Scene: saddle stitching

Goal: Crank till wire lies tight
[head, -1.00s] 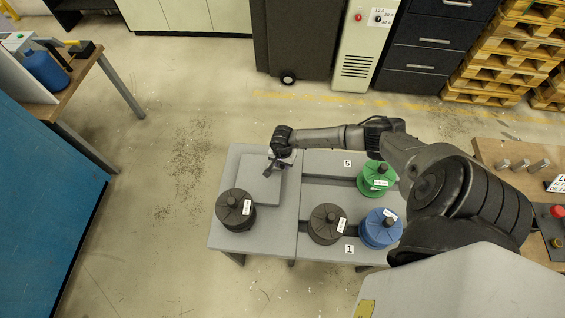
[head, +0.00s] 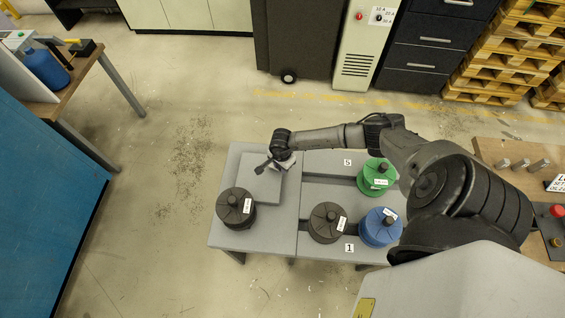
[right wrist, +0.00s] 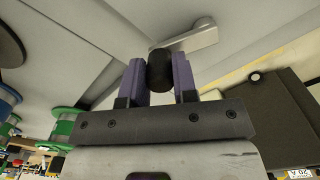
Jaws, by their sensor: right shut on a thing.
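In the right wrist view, a black crank knob (right wrist: 160,72) sits between the two purple fingers of my right gripper (right wrist: 159,62), which is shut on it. A pale grey crank arm (right wrist: 192,37) runs from the knob toward the upper right. In the head view, my right gripper (head: 277,163) is above the back of a grey raised block (head: 262,190) at the table's left; the arm hides part of the crank there. A dark spool (head: 236,208) stands at that block's front left corner. I cannot make out the wire. My left gripper is in neither view.
A second dark spool (head: 326,223), a blue spool (head: 380,228) and a green spool (head: 377,178) stand on the right part of the grey table (head: 313,190). A wooden bench (head: 500,152) is at the right. The floor left of the table is open.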

